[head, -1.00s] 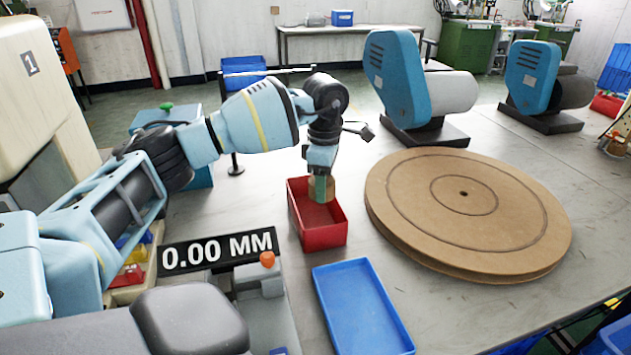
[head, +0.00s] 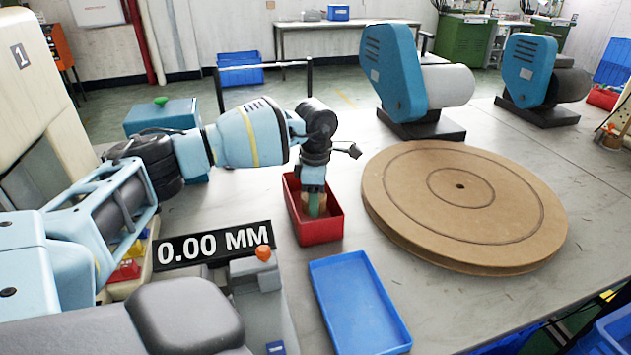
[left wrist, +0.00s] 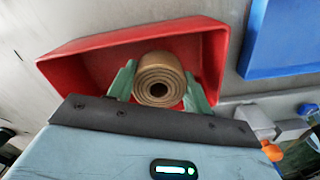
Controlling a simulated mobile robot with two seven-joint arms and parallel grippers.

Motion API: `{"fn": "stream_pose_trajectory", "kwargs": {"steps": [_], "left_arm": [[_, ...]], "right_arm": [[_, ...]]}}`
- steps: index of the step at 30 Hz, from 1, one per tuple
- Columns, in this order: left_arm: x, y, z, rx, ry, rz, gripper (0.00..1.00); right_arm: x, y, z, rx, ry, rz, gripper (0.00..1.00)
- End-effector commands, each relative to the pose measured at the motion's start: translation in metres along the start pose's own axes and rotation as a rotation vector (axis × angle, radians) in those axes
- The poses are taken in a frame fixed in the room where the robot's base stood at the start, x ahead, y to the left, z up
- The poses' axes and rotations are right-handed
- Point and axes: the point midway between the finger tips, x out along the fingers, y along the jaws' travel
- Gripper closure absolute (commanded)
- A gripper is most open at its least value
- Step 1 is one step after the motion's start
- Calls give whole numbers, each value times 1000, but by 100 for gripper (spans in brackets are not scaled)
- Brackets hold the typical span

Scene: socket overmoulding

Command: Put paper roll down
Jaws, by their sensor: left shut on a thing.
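The paper roll (left wrist: 160,80) is a small tan roll with a dark hole in its middle, seen end-on in the left wrist view. My left gripper (head: 314,206) is shut on it, with one green finger on each side of the roll. The gripper points down into the red bin (head: 322,232), and the roll is inside the bin's outline, mostly hidden by the fingers in the head view. The red bin also shows behind the roll in the left wrist view (left wrist: 85,63). I cannot tell whether the roll touches the bin floor. My right gripper is out of view.
An empty blue tray (head: 358,303) lies in front of the red bin. A large round brown disc (head: 465,235) lies to the right. Two blue machines (head: 392,72) stand behind it. A display reading 0.00 MM (head: 214,246) stands left of the bin.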

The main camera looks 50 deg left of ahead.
Motion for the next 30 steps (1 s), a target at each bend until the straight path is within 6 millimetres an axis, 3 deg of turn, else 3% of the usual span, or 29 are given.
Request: {"fn": "stream_pose_trajectory", "kwargs": {"steps": [7, 21, 22, 26, 30], "left_arm": [[36, 0, -1, -1, 2, -2, 73], [43, 0, 0, 0, 0, -1, 73], [43, 0, 0, 0, 0, -1, 47], [43, 0, 0, 0, 0, -1, 30], [43, 0, 0, 0, 0, -1, 28]], "right_arm": [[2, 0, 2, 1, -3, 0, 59], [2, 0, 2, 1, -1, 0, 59], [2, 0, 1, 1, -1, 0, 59], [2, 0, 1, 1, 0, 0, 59], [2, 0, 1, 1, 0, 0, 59]]}}
